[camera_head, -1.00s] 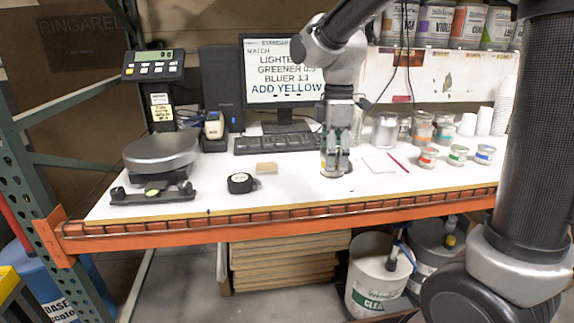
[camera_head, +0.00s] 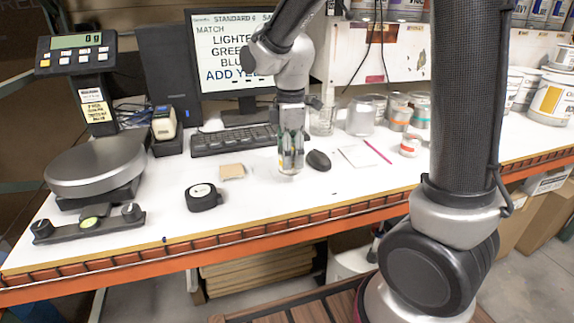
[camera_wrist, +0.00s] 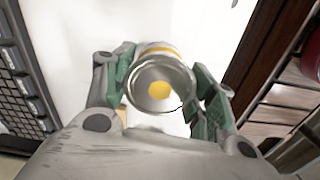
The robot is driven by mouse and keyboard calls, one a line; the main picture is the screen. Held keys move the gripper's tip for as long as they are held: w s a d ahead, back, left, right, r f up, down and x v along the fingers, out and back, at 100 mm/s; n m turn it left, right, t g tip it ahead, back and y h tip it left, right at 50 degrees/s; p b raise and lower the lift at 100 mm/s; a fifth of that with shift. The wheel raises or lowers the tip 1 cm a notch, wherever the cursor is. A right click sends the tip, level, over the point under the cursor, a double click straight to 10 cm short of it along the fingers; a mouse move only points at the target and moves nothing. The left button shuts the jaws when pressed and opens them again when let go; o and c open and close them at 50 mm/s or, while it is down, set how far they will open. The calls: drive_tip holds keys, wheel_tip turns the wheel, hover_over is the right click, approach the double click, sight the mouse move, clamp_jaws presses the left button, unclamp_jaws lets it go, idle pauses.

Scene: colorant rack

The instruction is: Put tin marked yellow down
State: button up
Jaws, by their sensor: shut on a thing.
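My gripper (camera_head: 291,160) points down at the bench, between the tan pad and the black mouse. It is shut on the tin marked yellow. In the wrist view the tin (camera_wrist: 146,92) shows a round metal lid with a yellow dot and a yellow band on its side. The green finger pads of my gripper (camera_wrist: 163,88) are on both sides of it. In the head view the tin is mostly hidden by the fingers, low near the white bench top (camera_head: 330,200). Whether it touches the bench I cannot tell.
A scale (camera_head: 95,165) and black tape measure (camera_head: 203,197) are left. The keyboard (camera_head: 230,140) is behind, the mouse (camera_head: 318,160) close right. A red-banded tin (camera_head: 410,145) stands further right. The bench front is clear.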

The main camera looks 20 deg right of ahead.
drive_tip(key=shift+f, duration=1.75)
drive_tip(key=shift+f, duration=0.1)
drive_tip(key=o, duration=1.1)
